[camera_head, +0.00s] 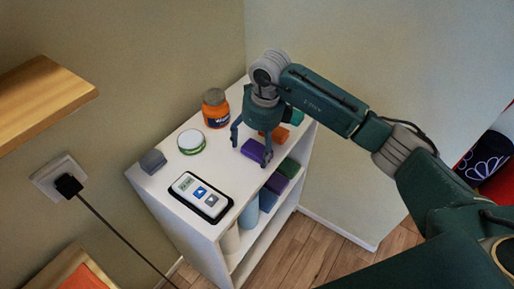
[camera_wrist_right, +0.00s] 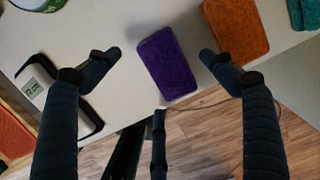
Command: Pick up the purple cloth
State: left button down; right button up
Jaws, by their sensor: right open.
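The purple cloth (camera_head: 253,151) is a small folded block on the top of the white shelf unit, near its right edge. My right gripper (camera_head: 251,146) reaches down over it from above. In the right wrist view the purple cloth (camera_wrist_right: 167,65) lies between the two spread fingers of the right gripper (camera_wrist_right: 160,52), with a gap on both sides. The right gripper is open and holds nothing. My left gripper does not show in either view.
An orange cloth (camera_wrist_right: 236,30) lies close to the right of the purple one, with a green cloth (camera_wrist_right: 306,10) beyond. The white shelf (camera_head: 168,179) also bears an orange jar (camera_head: 215,108), a round tin (camera_head: 191,141), a grey block (camera_head: 152,162) and a white device (camera_head: 201,195).

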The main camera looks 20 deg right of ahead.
aim_at(255, 151)
jog(key=shift+w+f, duration=0.15)
jog(key=shift+f, duration=0.65)
jog(key=c, duration=1.3)
jog(key=shift+o, duration=0.2)
notch_tip(255, 151, up, 20)
jog(key=b, duration=0.3)
